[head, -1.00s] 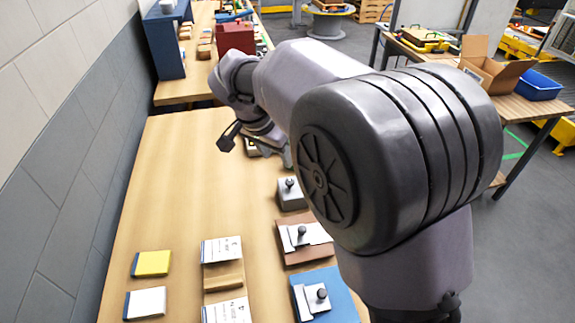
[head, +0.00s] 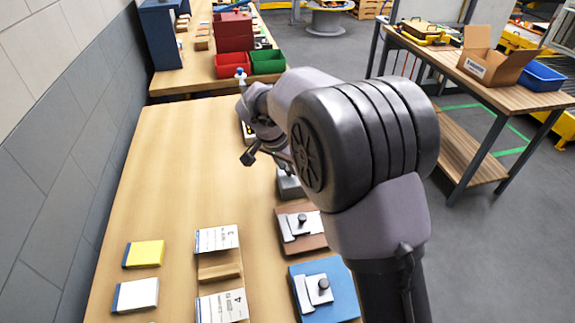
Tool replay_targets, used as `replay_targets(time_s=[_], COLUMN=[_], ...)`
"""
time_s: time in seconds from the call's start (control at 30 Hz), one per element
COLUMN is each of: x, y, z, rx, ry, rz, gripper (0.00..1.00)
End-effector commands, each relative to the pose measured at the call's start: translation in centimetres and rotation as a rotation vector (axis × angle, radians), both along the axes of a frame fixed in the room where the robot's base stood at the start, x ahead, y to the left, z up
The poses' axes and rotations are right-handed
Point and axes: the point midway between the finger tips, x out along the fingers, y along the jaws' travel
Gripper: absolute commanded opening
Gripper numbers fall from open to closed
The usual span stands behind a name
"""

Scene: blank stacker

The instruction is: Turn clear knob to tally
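No label reading clear or tally is legible here. A grey box (head: 288,186) stands on the wooden table, its top hidden by my wrist. Nearer are a brown board (head: 318,243) and a blue board (head: 342,292), each bearing a silver plate with a dark knob; one knob (head: 302,220) is on the brown board, another (head: 323,284) on the blue. A small dark and yellow item (head: 248,131) is mostly behind my wrist. My gripper (head: 285,158) is beside or over the grey box; its fingertips are too hidden to tell open from shut, or whether they touch anything.
A yellow block (head: 144,254) and white block (head: 136,294) lie at the near left. White cards (head: 217,238) and a wooden block (head: 219,266) lie mid-table. Red (head: 232,66) and green (head: 268,62) bins stand beyond. The table's left middle is clear.

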Motion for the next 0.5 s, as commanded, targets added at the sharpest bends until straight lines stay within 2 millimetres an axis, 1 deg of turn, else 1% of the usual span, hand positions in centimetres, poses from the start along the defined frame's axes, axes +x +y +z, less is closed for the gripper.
replay_targets(time_s=[0.03, 0.1, 0.37, 0.5], x=[0.0, 0.0, -0.02, -0.06], y=[0.01, 0.01, -0.01, -0.07], z=[0.01, 0.01, 0.03, 0.02], rx=[0.0, 0.0, 0.0, 0.001], ry=[0.0, 0.0, 0.0, 0.001], rz=[0.0, 0.0, 0.013, 0.059], gripper=[0.11, 0.0, 0.0, 0.0])
